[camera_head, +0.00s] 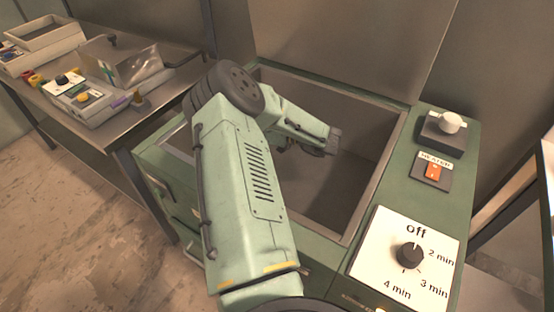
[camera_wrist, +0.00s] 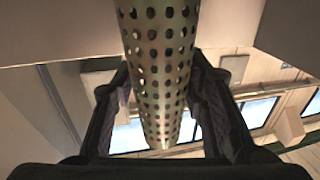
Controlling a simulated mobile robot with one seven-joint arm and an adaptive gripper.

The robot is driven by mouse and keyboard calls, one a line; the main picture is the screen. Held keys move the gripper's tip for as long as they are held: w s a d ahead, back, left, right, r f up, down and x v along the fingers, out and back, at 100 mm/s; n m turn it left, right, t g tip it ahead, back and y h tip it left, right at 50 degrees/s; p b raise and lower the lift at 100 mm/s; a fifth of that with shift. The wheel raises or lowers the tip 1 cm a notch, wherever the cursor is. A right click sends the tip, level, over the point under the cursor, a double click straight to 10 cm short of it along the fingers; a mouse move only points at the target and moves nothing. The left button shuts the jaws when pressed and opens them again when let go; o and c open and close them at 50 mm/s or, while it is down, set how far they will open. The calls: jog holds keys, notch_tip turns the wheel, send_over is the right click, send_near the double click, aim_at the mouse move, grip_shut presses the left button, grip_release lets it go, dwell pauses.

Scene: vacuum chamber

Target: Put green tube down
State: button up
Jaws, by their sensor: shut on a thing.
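A perforated metal tube (camera_wrist: 160,60) with a dull greenish tint runs down the middle of the wrist view, its upper end cut off by the frame. My gripper (camera_wrist: 158,95) is shut on it, with one dark finger on each side. In the head view my gripper (camera_head: 326,142) is over the open chamber (camera_head: 365,185), partly hidden behind my arm. I cannot make out the tube in the head view.
The chamber's right rim carries a white knob (camera_head: 451,122), an orange heater switch (camera_head: 433,172) and a timer dial (camera_head: 409,254). A metal table (camera_head: 165,90) with boxes and small parts stands at the left. The visible chamber floor looks clear.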

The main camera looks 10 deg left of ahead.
notch_tip(320, 180, down, 9)
jog(key=p, duration=0.1)
jog(key=shift+s, duration=0.15)
jog(key=shift+f, duration=0.2)
jog(key=o, duration=1.2)
jog(key=shift+c, duration=0.2)
jog(key=s+d, duration=0.1)
jog(key=d, duration=0.6)
jog(key=shift+d+b, duration=0.25)
jog(key=shift+b, duration=0.1)
jog(key=shift+s+r, duration=0.1)
